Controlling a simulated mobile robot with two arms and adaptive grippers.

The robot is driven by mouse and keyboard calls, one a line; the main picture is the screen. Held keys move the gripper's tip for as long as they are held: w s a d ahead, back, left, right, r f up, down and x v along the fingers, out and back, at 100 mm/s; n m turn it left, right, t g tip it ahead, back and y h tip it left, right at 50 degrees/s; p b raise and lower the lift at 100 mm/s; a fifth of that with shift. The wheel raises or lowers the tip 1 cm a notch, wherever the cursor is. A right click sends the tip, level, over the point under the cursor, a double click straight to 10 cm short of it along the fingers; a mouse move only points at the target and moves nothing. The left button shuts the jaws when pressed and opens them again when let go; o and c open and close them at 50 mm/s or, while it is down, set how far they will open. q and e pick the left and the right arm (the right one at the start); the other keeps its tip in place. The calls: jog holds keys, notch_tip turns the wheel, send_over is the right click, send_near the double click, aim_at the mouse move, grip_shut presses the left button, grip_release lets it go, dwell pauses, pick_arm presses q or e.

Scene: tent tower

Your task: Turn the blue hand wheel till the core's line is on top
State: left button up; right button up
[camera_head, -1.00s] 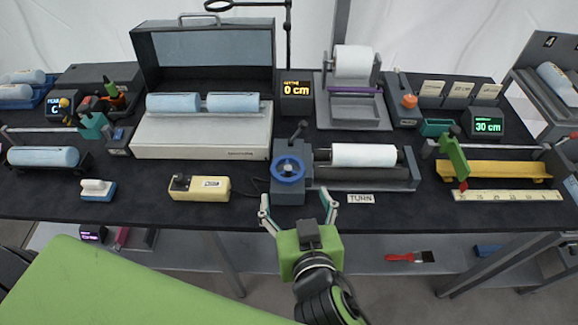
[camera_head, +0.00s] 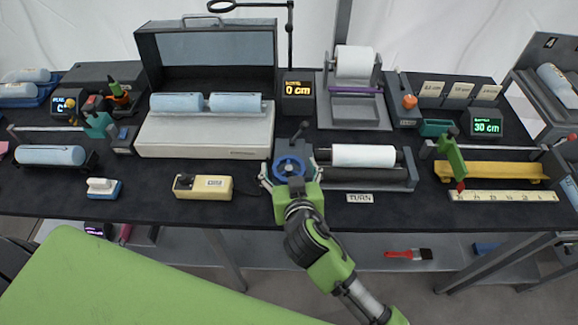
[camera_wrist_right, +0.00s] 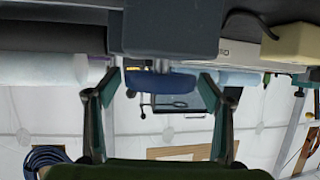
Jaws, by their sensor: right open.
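The blue hand wheel (camera_head: 289,167) is on the front of a grey housing (camera_head: 310,155) at the left end of a roller unit. A white roll, the core (camera_head: 363,156), lies in that unit; I cannot make out a line on it. My right gripper (camera_head: 289,183) is open at the wheel, with a finger on either side of it in the head view. In the right wrist view the blue wheel (camera_wrist_right: 160,84) lies between the two open fingers, with gaps at both sides. My left gripper is not in view.
A "TURN" label (camera_head: 360,198) lies in front of the unit. A yellow box (camera_head: 203,187) stands to the left, and a white case (camera_head: 205,135) with blue rolls is behind it. A yellow tray (camera_head: 490,172) and ruler (camera_head: 504,196) are to the right.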

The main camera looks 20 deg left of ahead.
jog(key=c, duration=1.1)
jog(key=shift+c, duration=0.2)
